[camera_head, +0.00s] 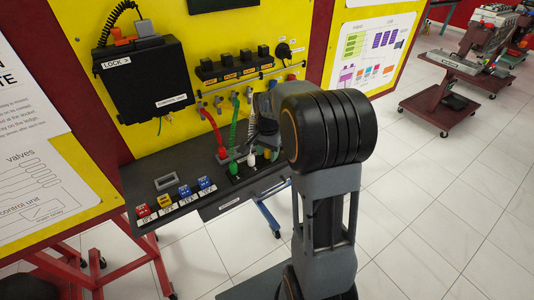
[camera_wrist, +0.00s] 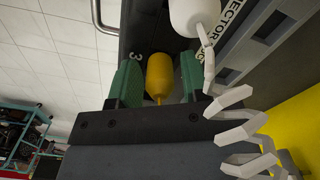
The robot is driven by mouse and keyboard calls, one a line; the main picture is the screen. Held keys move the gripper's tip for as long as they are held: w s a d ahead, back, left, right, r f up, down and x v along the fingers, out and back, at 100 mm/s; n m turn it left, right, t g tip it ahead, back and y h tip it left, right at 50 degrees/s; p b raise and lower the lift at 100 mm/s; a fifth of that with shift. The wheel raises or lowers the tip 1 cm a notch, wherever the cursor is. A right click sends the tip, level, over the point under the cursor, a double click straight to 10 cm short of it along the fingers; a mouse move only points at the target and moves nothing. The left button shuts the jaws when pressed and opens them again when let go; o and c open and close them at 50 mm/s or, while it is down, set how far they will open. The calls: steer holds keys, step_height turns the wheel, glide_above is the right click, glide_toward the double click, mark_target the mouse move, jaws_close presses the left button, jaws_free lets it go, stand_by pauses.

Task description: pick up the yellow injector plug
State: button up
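In the wrist view the yellow injector plug (camera_wrist: 160,75) stands between the two green fingers of my gripper (camera_wrist: 160,82). Narrow gaps show on both sides of the plug, so the fingers appear open around it and not pressed on it. The plug's lower end is partly hidden by the dark gripper body. In the head view my gripper (camera_head: 264,132) is low over the dark ledge, among the plugs, and my own arm hides much of it.
A white plug (camera_wrist: 195,15) with a white coiled cable (camera_wrist: 232,115) is close to the right finger. In the head view red (camera_head: 212,125) and green (camera_head: 234,122) cables hang beside my gripper. Several small coloured blocks (camera_head: 184,191) sit left on the ledge (camera_head: 140,180).

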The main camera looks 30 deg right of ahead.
steer(key=c, duration=0.7)
steer(key=shift+r, duration=0.1)
